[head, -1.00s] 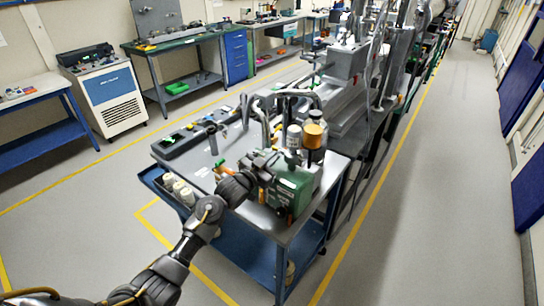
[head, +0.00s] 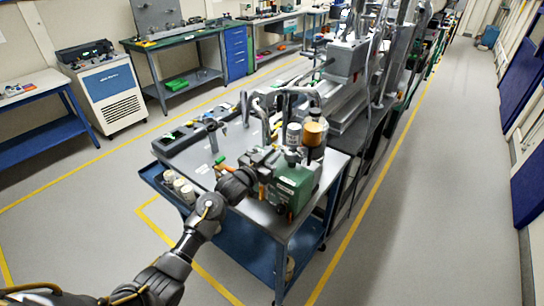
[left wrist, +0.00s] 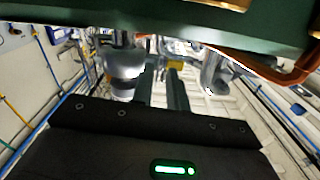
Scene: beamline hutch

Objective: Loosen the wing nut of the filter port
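The green pump unit (head: 292,186) stands on the near end of the grey-topped cart. Its grey motor part (head: 258,157) faces my left arm. My left gripper (head: 262,184) is at the unit's left side, very close to it; I cannot tell whether it touches. In the left wrist view a dark green body (left wrist: 200,22) spans the top. The two dark fingers (left wrist: 161,90) stand apart, with nothing clear between them. A grey rounded fitting (left wrist: 124,62) is just left of them and another (left wrist: 214,74) to the right. I cannot make out the wing nut. My right gripper is not in view.
A dark tray (head: 185,140) lies along the cart's left edge. White bottles (head: 187,193) sit in a blue side bin. The floor to the right is clear.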

